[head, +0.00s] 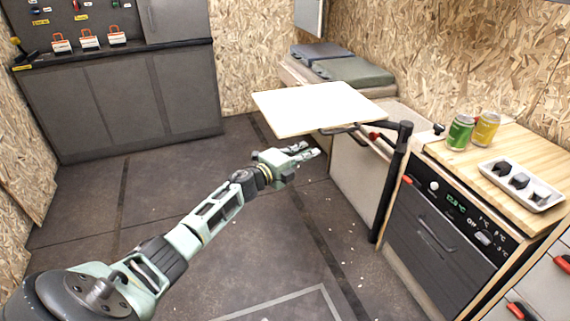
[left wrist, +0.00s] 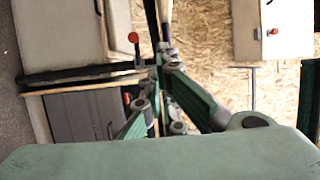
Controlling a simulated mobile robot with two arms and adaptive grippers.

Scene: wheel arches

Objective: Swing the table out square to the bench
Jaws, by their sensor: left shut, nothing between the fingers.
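The table (head: 318,106) is a pale flat board on a black arm at the top of a dark upright post (head: 393,180). It reaches left from the post, over the floor in front of the beige bench (head: 355,170). A red-handled lever (head: 376,137) shows by the post; a red knob (left wrist: 133,37) shows in the left wrist view. My left gripper (head: 309,153) is shut and empty, below and in front of the table's near edge, apparently apart from it. In the left wrist view its fingers (left wrist: 163,112) come together with nothing seen between them. My right gripper is out of view.
The wooden counter (head: 540,150) at right carries a green can (head: 460,132), a yellow can (head: 486,128) and a white tray (head: 522,186). Folded cushions (head: 352,71) lie behind the table. A grey cabinet (head: 120,100) stands back left.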

